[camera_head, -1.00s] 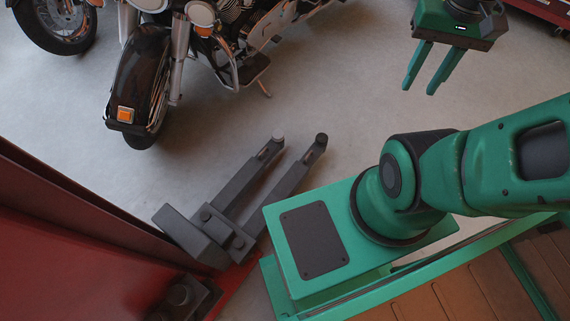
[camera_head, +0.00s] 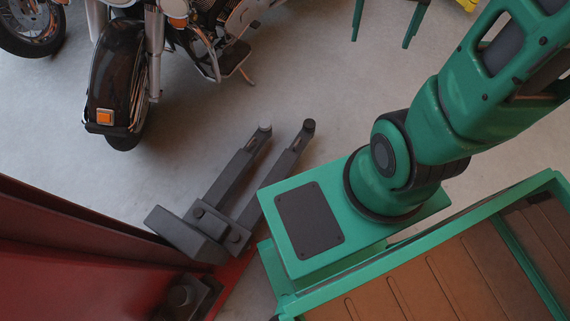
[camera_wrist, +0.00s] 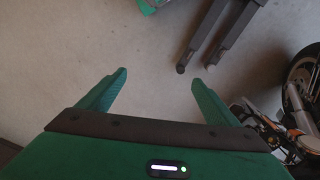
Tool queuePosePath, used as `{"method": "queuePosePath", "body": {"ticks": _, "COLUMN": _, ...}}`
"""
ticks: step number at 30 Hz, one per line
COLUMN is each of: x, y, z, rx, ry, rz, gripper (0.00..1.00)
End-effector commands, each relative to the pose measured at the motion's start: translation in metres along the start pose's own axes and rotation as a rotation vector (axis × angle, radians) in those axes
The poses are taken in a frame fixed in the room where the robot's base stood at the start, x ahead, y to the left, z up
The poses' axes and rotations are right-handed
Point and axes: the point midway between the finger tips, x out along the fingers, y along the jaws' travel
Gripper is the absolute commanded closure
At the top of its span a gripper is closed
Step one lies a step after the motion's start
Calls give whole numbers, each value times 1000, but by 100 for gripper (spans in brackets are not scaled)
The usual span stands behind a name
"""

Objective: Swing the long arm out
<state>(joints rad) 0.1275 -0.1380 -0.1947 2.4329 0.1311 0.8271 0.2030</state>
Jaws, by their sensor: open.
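Two dark grey lift arms lie side by side low over the floor, pointing away from the red post in the head view. The right one (camera_head: 277,177) looks a little longer than the left one (camera_head: 239,172); each has a round pad at its tip. Both also show at the top of the wrist view (camera_wrist: 203,35), with their tips toward my gripper. My gripper (camera_head: 381,43) is at the top edge of the head view, only its two green fingers showing. It is open and empty, beyond the arm tips and apart from them. The fingers show in the wrist view (camera_wrist: 160,77).
The red post (camera_head: 70,255) is at lower left. Floor between the arm tips and my gripper is clear.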

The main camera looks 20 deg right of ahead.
Motion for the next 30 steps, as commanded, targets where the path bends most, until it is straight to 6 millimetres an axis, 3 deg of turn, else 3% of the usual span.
{"method": "queuePosePath", "body": {"ticks": 6, "x": 50, "y": -48, "z": -54, "rx": 28, "ry": 11, "rz": 29, "gripper": 16}}
{"method": "queuePosePath", "body": {"ticks": 16, "x": 151, "y": -124, "z": -109, "rx": 74, "ry": 35, "rz": 40, "gripper": 16}}
{"method": "queuePosePath", "body": {"ticks": 23, "x": 239, "y": -176, "z": -123, "rx": 107, "ry": 42, "rz": 34, "gripper": 16}}
{"method": "queuePosePath", "body": {"ticks": 30, "x": 342, "y": -222, "z": -115, "rx": 145, "ry": 40, "rz": 17, "gripper": 16}}
